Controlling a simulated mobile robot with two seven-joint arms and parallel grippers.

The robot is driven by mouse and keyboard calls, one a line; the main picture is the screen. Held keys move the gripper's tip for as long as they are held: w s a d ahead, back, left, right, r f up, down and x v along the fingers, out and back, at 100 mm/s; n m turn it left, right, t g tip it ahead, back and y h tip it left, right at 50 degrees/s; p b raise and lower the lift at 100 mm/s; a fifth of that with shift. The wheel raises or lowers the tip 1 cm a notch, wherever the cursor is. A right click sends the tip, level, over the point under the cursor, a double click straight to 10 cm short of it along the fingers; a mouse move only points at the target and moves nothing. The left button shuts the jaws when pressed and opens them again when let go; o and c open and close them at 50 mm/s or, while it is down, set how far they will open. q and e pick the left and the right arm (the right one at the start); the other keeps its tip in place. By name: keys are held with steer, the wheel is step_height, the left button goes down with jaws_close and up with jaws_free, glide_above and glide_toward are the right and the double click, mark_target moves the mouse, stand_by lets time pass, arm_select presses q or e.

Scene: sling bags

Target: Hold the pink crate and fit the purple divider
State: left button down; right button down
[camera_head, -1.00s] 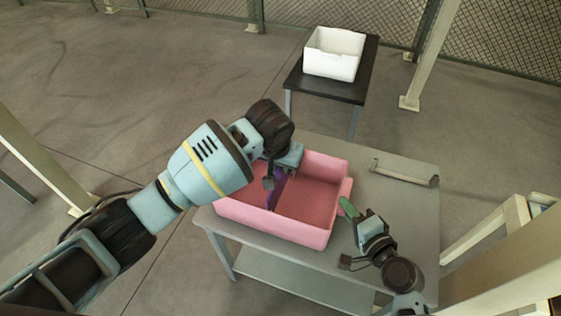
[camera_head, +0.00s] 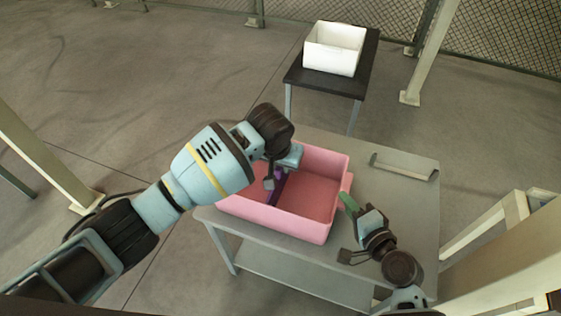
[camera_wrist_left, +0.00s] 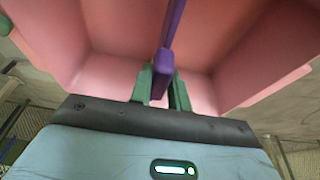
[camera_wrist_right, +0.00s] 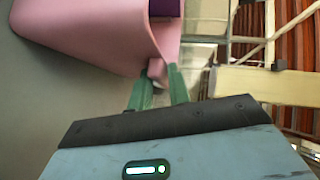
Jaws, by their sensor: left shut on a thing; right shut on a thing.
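The pink crate (camera_head: 275,222) sits open side up on the grey table. The purple divider (camera_head: 278,187) is inside the crate's outline, toward its left part; whether its lower edge touches the floor or any slot is hidden. My left gripper (camera_head: 271,181) reaches over the crate's back left and is shut on the divider; in the left wrist view the divider (camera_wrist_left: 172,30) stands between the green fingers (camera_wrist_left: 162,88). My right gripper (camera_head: 348,203) is at the crate's right side; in the right wrist view its fingers (camera_wrist_right: 158,88) are shut on a pink tab of the crate (camera_wrist_right: 90,35).
The grey table (camera_head: 395,205) has bare room right of the crate, with a grey handle-like bar (camera_head: 404,168) at its back right. A white bin (camera_head: 334,50) stands on a black-topped side table (camera_head: 325,84) behind. Pale posts (camera_head: 427,50) and mesh fencing lie beyond.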

arm_select(q)
steer(key=shift+f, duration=0.95)
arm_select(e)
steer(key=shift+f, duration=0.1)
arm_select(q)
steer(key=c, duration=1.3)
jaws_free()
steer(key=shift+o, duration=0.2)
steer(key=v, duration=1.2)
steer(key=shift+s, duration=0.1)
arm_select(e)
steer(key=c, duration=1.2)
jaws_free()
steer(key=shift+c, duration=0.2)
